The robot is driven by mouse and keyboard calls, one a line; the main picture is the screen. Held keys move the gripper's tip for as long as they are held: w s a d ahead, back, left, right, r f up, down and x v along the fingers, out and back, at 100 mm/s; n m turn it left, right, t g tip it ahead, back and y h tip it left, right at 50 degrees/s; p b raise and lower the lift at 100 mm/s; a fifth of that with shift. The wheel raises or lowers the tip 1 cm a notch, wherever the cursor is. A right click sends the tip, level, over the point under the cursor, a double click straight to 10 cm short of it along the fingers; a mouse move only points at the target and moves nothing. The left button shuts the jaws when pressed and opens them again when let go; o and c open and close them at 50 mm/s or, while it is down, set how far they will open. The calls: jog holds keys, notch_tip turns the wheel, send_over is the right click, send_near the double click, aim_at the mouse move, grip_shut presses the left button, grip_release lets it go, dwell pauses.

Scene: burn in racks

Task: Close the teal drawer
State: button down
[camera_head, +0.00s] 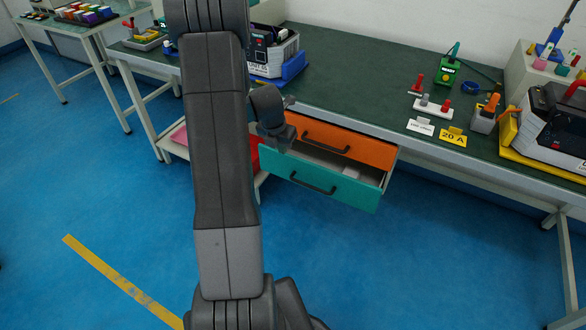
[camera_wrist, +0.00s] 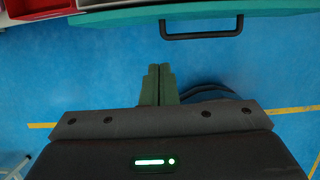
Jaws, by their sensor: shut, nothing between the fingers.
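The teal drawer (camera_head: 325,182) is pulled out under the green-topped bench, below the orange drawer (camera_head: 345,146). Its open top shows a pale inside with a small white item in it. The teal front (camera_wrist: 120,20) and its dark bar handle (camera_wrist: 202,34) cross the top of the wrist view. My gripper (camera_wrist: 159,68) is shut and empty, its fingers together over blue floor, a little apart from the handle and to its left in that view. In the head view my arm and wrist cover the fingers and part of the drawer's left end.
The orange drawer looks shut. The bench top (camera_head: 340,85) carries a green meter (camera_head: 447,73), a yellow 20 A sign (camera_head: 453,137) and a black-and-white unit (camera_head: 550,125) at right. A red bin (camera_wrist: 40,8) shows at the wrist view's top left. The blue floor in front is clear.

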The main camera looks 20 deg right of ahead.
aim_at(295, 160)
jog(key=f+b, duration=0.1)
jog(key=b, duration=0.3)
jog(key=shift+s+f, duration=0.1)
jog(key=shift+f, duration=0.05)
jog(key=s+b, duration=0.1)
jog(key=b, duration=0.3)
jog(key=s+b, duration=0.1)
jog(key=b, duration=0.3)
jog(key=s+h+b, duration=0.1)
jog(key=b, duration=0.3)
jog(key=shift+a+r+t, duration=0.2)
jog(key=shift+r+t, duration=0.05)
jog(key=shift+t, duration=0.15)
jog(key=shift+w+d+f+b, duration=0.8)
jog(key=shift+d+f+b, duration=0.15)
jog(key=shift+f, duration=0.55)
jog(key=shift+w+d+f+b, duration=0.85)
jog(key=shift+d+f, duration=0.15)
jog(key=shift+f, duration=0.45)
jog(key=shift+w+d+f+b, duration=0.8)
jog(key=shift+d+f+b, duration=0.15)
jog(key=shift+f, duration=0.55)
